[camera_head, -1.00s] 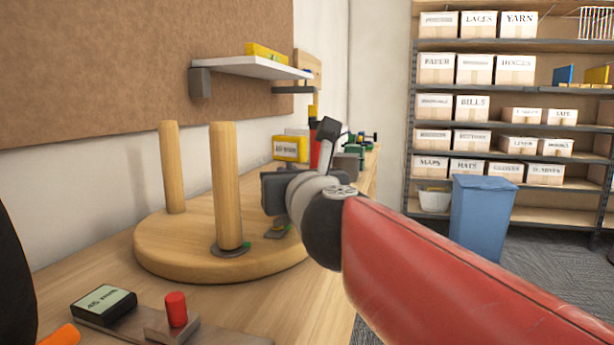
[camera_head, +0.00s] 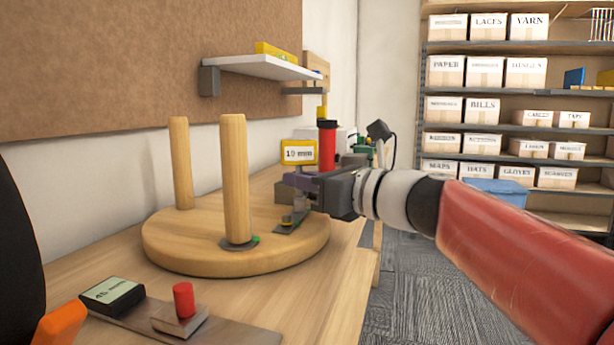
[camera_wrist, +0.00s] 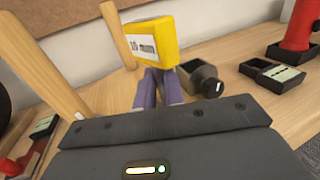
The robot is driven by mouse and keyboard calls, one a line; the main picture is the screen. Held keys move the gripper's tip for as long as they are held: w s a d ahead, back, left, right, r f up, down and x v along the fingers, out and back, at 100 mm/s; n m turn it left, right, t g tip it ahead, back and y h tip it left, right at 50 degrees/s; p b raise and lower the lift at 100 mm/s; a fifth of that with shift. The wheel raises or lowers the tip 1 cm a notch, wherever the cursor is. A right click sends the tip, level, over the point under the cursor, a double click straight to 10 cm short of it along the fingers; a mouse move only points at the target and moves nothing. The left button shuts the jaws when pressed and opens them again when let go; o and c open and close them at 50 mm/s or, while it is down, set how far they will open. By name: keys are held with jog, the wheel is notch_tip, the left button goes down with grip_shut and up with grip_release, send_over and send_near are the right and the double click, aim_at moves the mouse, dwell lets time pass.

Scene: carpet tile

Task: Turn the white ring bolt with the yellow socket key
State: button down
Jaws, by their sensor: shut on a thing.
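The yellow socket key (camera_head: 298,152) stands upright with a label reading 10 mm on its yellow head. The head also shows in the wrist view (camera_wrist: 165,42), just above and beyond the purple fingers. My gripper (camera_head: 300,182) comes in from the right, roughly level, and is shut on the key below its head. Its fingers show in the wrist view (camera_wrist: 158,88). Below them, the key's lower end is over a small metal plate (camera_head: 288,226) on the round wooden base. I cannot clearly make out the white ring bolt; the fingers and key hide contact there.
Two wooden posts (camera_head: 234,180) rise from the round base (camera_head: 190,255), left of my gripper. A grey block with a hole (camera_wrist: 203,82) and a red cylinder (camera_head: 328,147) stand behind. A black 45 mm box (camera_head: 112,295) and red peg (camera_head: 184,300) are at front left.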

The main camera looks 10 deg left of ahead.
jog(key=shift+w+r+n+g+y+p, duration=0.15)
jog(key=shift+n+g+y+p, duration=0.45)
jog(key=shift+n+g+p, duration=1)
jog(key=shift+n+g, duration=0.3)
jog(key=shift+g, duration=1)
jog(key=shift+w+n+g+p, duration=0.1)
jog(key=shift+n+g+p, duration=1.05)
jog(key=shift+g+p, duration=0.7)
jog(key=shift+w+n+g+p, duration=0.1)
jog(key=shift+n+g+p, duration=1.05)
jog(key=shift+g+p, duration=0.7)
jog(key=shift+w+f+n+g+h, duration=0.15)
jog(key=shift+f+n+g+h, duration=0.1)
jog(key=shift+n+g+h, duration=0.8)
jog(key=n+g+h, duration=0.2)
jog(key=g, duration=0.2)
jog(key=shift+a+n, duration=0.1)
jog(key=shift+n, duration=0.25)
jog(key=shift+r, duration=0.1)
